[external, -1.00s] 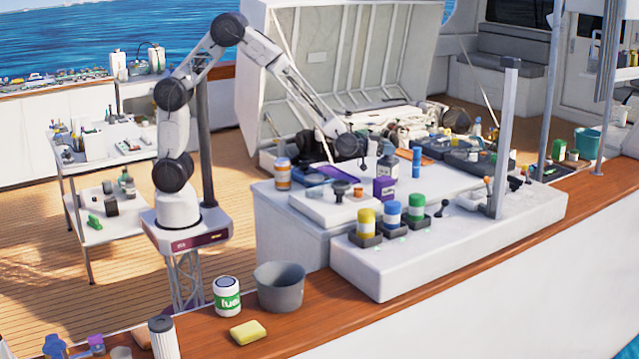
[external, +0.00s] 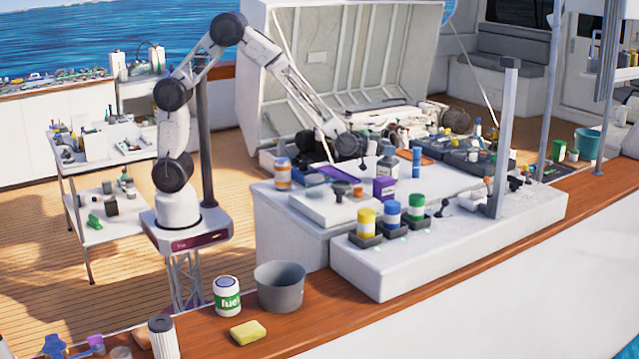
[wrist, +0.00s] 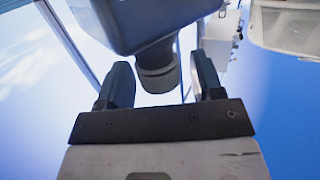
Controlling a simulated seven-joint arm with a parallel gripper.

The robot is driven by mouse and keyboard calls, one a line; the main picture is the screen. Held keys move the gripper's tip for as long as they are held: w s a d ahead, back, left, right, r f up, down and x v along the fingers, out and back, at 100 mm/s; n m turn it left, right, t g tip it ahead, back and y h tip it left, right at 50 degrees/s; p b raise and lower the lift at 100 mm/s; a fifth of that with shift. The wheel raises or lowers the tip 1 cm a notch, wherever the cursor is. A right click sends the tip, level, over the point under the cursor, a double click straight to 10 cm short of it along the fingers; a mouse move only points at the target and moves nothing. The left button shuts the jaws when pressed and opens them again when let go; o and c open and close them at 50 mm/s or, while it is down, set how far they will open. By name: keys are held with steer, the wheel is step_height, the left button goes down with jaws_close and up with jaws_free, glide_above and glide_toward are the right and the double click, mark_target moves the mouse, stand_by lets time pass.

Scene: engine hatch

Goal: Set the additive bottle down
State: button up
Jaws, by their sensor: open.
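My gripper (wrist: 161,66) is open in the wrist view, with its two dark fingers apart. A dark grey-blue bottle-like body with a round neck or cap (wrist: 158,72) sits between and beyond the fingers, with gaps on both sides. In the external view my arm's end reaches down over the white hatch-side worktop, and its fingers are too small to make out. I cannot tell for sure which one is the additive bottle.
An orange-labelled jar (external: 283,174) and a blue cylinder (external: 416,162) stand on the worktop (external: 290,207). Yellow, blue and green-topped bottles (external: 392,216) sit in holders on the front ledge.

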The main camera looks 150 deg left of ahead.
steer(key=v, duration=1.1)
steer(key=shift+s+d, duration=0.15)
steer(key=shift+d, duration=0.2)
stand_by(0.6)
steer(key=w+d+r+m+h, duration=0.2)
steer(key=d+r+h, duration=0.1)
steer(key=d, duration=1)
steer(key=w+d+r+m+t+h, duration=0.1)
steer(key=w+d+r+m+h, duration=0.2)
steer(key=d, duration=0.9)
steer(key=w+d+r+m+h, duration=0.15)
steer(key=d+h, duration=0.25)
steer(key=d, duration=0.9)
steer(key=s+d+r+m+g+h, duration=0.1)
steer(key=s+d+m+g+h, duration=0.3)
steer(key=s+d, duration=1.8)
steer(key=shift+s+d+r+m+g, duration=0.35)
steer(key=shift+d+m+g, duration=0.55)
steer(key=shift+m, duration=0.25)
